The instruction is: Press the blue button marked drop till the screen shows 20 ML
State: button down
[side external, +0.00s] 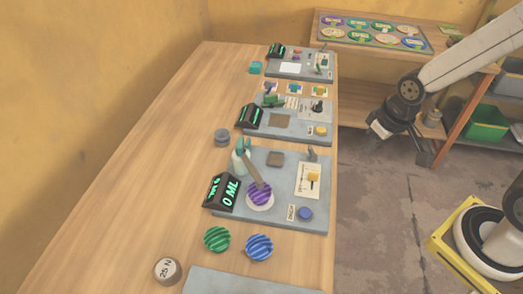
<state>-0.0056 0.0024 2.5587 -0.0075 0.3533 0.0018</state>
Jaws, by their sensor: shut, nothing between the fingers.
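The blue button (305,214) is on the front right corner of the nearest grey plate (270,221), beside a small white label (291,212) whose lettering is hard to read. The black screen (222,193) on the left of that plate shows 0 ML in green. A purple striped ball (260,195) sits on a white round piece next to the screen, under a tilted brown spout. My gripper (424,158) is shut and empty, over the floor to the right of the table, well apart from the button.
On the same plate are a yellow slider (313,177) and a small lever (312,153). Green (217,239) and blue (259,247) striped balls and a 25 N weight (167,270) lie in front. Two other plates with screens stand farther back. A shelf (400,48) is behind my arm.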

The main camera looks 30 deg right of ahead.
jog(key=a+n, duration=0.1)
jog(key=n, duration=0.1)
jog(key=n+t+h, duration=0.5)
jog(key=n+h, duration=0.1)
jog(key=n, duration=1.1)
send_over(304, 208)
jog(key=s+a, duration=0.1)
jog(key=s, duration=0.1)
jog(key=shift+w+a+f, duration=0.1)
jog(key=shift+w+f, duration=0.1)
jog(key=shift+f, duration=1.4)
jog(key=shift+f, duration=0.15)
jog(key=shift+f, duration=4.25)
jog(key=shift+f, duration=0.85)
jog(key=shift+r, duration=0.85)
